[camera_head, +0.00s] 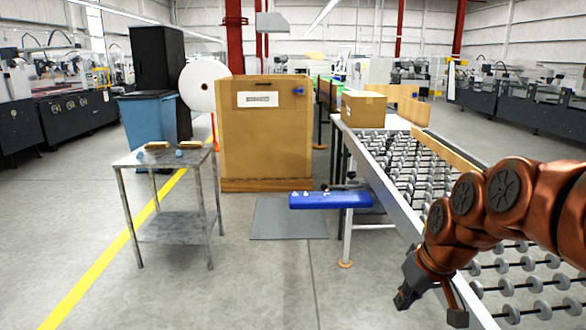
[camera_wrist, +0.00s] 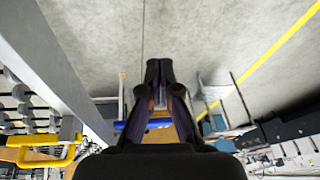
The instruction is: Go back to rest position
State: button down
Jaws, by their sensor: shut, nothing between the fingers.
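My gripper (camera_head: 404,297) hangs at the end of my copper-coloured arm at the lower right of the head view, over the near left edge of the roller conveyor (camera_head: 408,215). In the wrist view my gripper (camera_wrist: 158,72) is dark and its two fingers meet at the tips. It is shut and holds nothing. Bare concrete floor shows past the fingertips in the wrist view. The conveyor's grey side rail (camera_wrist: 62,65) runs along the left there.
A grey metal table (camera_head: 155,160) with small items stands at left. A large cardboard-coloured box (camera_head: 265,140) stands at centre. A blue tray-like part (camera_head: 330,200) sticks out left of the conveyor. A cardboard box (camera_head: 364,110) sits on its far end. The floor at front centre is clear.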

jog(key=s+a+f+m+g+h, duration=0.1)
jog(key=s+a+f+g, duration=0.3)
jog(key=s, duration=1)
jog(key=s+d+f+m+g+h, duration=0.15)
jog(key=s+f, duration=0.35)
jog(key=s, duration=0.8)
jog(key=s+d+p+v, duration=0.1)
jog(key=s+p+v, duration=0.2)
jog(key=p+v, duration=1.1)
jog(key=shift+w+a+r+y, duration=0.35)
jog(key=shift+w+r, duration=0.15)
jog(key=shift+r, duration=0.45)
